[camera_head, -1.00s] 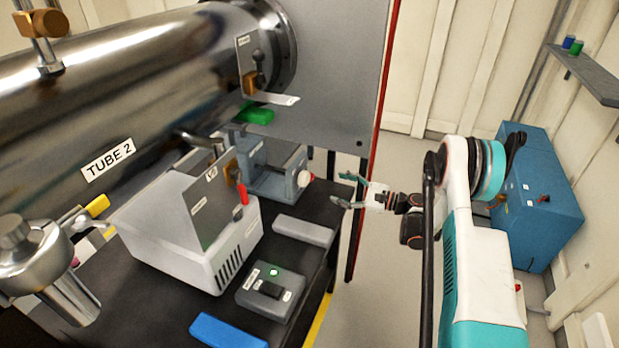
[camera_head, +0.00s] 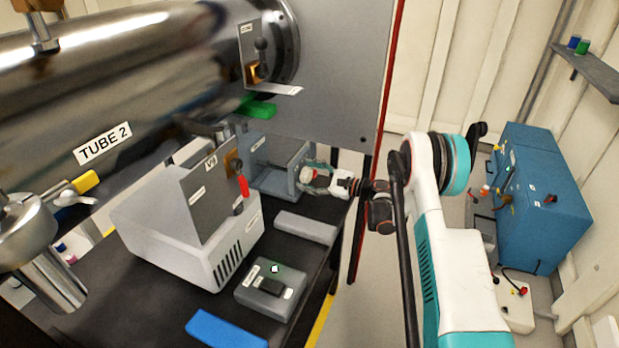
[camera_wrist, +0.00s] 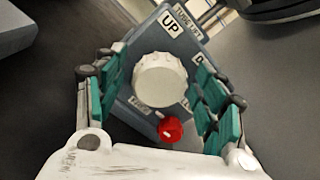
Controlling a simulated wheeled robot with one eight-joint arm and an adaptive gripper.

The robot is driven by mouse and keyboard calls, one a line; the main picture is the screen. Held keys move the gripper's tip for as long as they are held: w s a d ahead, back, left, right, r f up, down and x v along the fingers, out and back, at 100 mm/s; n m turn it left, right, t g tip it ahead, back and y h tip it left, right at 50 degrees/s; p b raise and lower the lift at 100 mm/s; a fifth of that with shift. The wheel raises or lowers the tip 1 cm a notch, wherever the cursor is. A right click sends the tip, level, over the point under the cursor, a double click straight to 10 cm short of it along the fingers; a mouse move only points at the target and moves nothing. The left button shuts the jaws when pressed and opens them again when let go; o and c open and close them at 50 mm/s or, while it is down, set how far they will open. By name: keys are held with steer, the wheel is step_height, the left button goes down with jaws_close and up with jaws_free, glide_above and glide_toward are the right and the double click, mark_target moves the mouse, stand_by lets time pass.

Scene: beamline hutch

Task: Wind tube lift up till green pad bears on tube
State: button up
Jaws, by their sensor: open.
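The steel tube (camera_head: 130,75), labelled TUBE 2, runs across the upper left of the head view. The green pad (camera_head: 258,109) lies under the tube's right end; I cannot tell whether it touches. The grey-blue tube lift (camera_head: 272,185) stands on the dark bench below. In the wrist view, its face (camera_wrist: 172,28) reads UP and TUBE LIFT, with a white ribbed knob (camera_wrist: 160,80) and a small red knob (camera_wrist: 171,130) below. My gripper (camera_head: 308,176) is at the lift's right side. Its open fingers (camera_wrist: 157,88) stand on both sides of the white knob; contact is unclear.
A light grey box (camera_head: 215,245) with an upright plate and red handle stands left of the lift. A small control box (camera_head: 270,290) and a blue block (camera_head: 225,331) lie nearer. A grey panel with a red edge (camera_head: 388,100) stands behind my gripper. A blue cabinet (camera_head: 545,200) is at right.

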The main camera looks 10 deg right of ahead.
steer(key=shift+c, duration=0.5)
steer(key=c, duration=1)
steer(key=shift+o, duration=0.2)
steer(key=shift+n, duration=1.2)
steer(key=o, duration=1.1)
steer(key=shift+c, duration=0.2)
steer(key=v, duration=1.2)
